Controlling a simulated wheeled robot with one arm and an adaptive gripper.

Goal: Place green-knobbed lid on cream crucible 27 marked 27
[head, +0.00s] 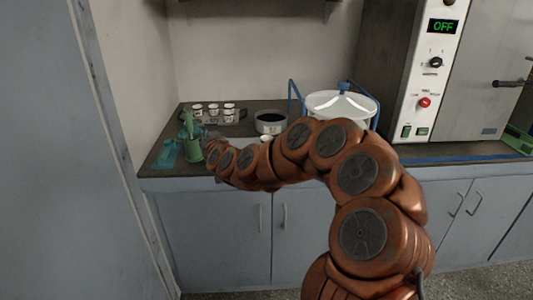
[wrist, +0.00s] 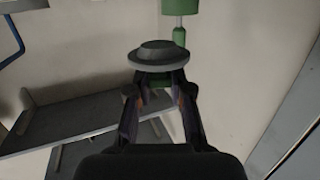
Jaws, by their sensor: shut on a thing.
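In the wrist view my gripper (wrist: 158,82) is shut on the green knob of a dark grey round lid (wrist: 156,58). The lid's disc sits beyond the fingertips, and only a bit of the green knob shows between them. In the head view several small cream crucibles (head: 213,109) stand on a dark tray at the back left of the counter. Their marks are too small to read, so I cannot tell which is 27. My gripper's end in the head view is beside the green holder, in front of the crucibles, and the lid is not clear there.
A green holder (head: 193,149) and a teal tray (head: 168,152) are at the counter's left end. A dark-filled pan (head: 270,122) and a white-lidded vessel (head: 341,103) with a blue frame stand behind my arm. An oven (head: 470,75) showing OFF stands right.

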